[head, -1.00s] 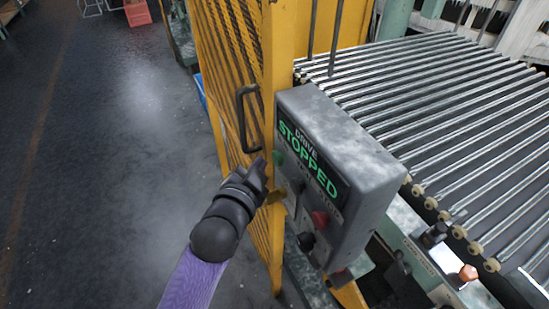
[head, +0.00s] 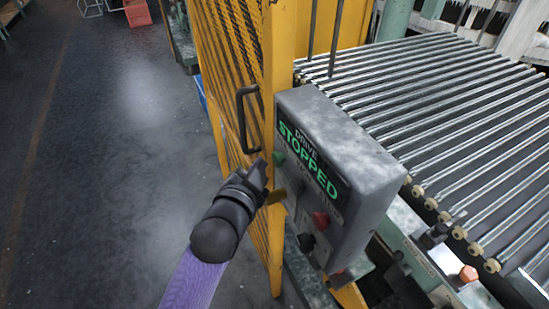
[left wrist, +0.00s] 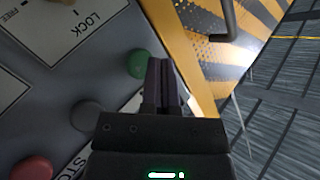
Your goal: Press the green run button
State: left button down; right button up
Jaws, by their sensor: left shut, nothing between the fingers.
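The green run button (head: 278,158) is on the left part of the grey control box (head: 365,165), below a display that reads "DRIVE STOPPED". My left gripper (head: 262,168) is shut and empty, its fingertips close beside the green button. In the left wrist view the green button (left wrist: 138,64) lies just left of the shut fingertips (left wrist: 161,62). I cannot tell whether they touch it. The right gripper is not in view.
A red button (head: 320,219) and a black knob (head: 306,241) sit lower on the box. A yellow mesh guard (head: 235,80) with a black handle (head: 243,118) stands at the left. A roller conveyor (head: 450,110) lies behind. Open floor is at left.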

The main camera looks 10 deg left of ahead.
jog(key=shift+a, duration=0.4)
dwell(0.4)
pick_arm(q)
jog(key=shift+d, duration=0.1)
jog(key=shift+w+d, duration=0.25)
jog(key=shift+d, duration=0.05)
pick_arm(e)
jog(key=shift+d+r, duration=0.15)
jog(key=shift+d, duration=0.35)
